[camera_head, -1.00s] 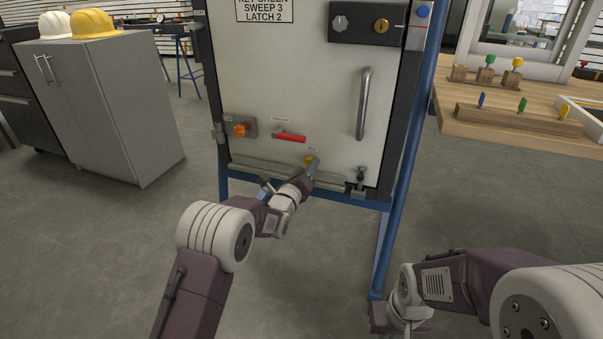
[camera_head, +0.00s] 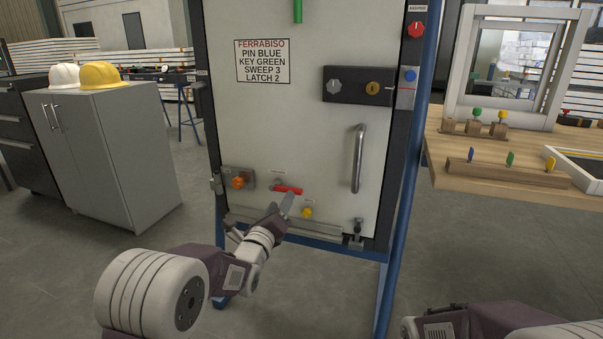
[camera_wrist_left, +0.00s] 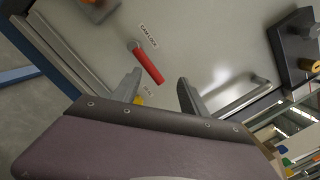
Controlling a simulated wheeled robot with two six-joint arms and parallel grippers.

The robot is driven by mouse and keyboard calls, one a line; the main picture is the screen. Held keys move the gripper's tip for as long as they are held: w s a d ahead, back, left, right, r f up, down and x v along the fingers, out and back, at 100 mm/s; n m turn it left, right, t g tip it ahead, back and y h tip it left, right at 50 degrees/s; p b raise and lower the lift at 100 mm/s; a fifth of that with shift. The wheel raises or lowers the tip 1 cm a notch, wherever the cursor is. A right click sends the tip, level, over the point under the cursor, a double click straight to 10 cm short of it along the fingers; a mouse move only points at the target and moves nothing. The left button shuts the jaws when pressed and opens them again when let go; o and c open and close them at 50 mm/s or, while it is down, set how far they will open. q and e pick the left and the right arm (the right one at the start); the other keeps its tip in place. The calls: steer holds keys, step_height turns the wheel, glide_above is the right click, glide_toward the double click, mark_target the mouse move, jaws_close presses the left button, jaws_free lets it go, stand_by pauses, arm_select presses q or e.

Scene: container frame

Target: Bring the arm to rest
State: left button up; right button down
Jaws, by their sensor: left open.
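My left arm comes in from the lower left in the head view. Its gripper (camera_head: 280,209) is open and empty in front of the lower part of a pale panel door (camera_head: 265,130). In the head view the fingers overlap the area just below a red lever (camera_head: 288,190) and left of a yellow knob (camera_head: 307,212). The left wrist view shows both fingers apart (camera_wrist_left: 158,92), with the red lever (camera_wrist_left: 148,66), labelled cam lock, beyond them and nothing between them. The yellow knob is partly hidden there. Part of my right arm shows at lower right; its gripper is out of view.
The door has an orange knob (camera_head: 238,182), a vertical handle (camera_head: 358,160) and a dark lock plate (camera_head: 357,86). A blue frame (camera_head: 403,180) surrounds it. A grey cabinet (camera_head: 115,150) stands left, a wooden bench (camera_head: 445,180) right. The floor between is clear.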

arm_select(q)
steer(key=s+a+r+n+g+y+p, duration=0.1)
steer(key=s+a+r+n+y+p, duration=0.15)
steer(key=a+r+p, duration=0.35)
steer(key=s+a+f+n+g+y+p, duration=0.1)
steer(key=s+a+f+n+g, duration=0.1)
steer(key=s+f+n+g, duration=0.6)
steer(key=s+a+f+n+g, duration=0.1)
steer(key=s+f+n+g, duration=0.3)
steer(key=s+n, duration=0.75)
steer(key=s+a+f+n+g+y+p, duration=0.15)
steer(key=s+f+n+g, duration=0.4)
steer(key=s, duration=0.75)
step_height(320, 180, up, 37)
steer(key=n+t+p, duration=0.1)
steer(key=n+p, duration=0.2)
steer(key=p, duration=3.4)
steer(key=shift+a+h, duration=0.3)
arm_select(e)
step_height(320, 180, up, 49)
arm_select(q)
steer(key=shift+f+t, duration=0.15)
steer(key=shift+t, duration=0.1)
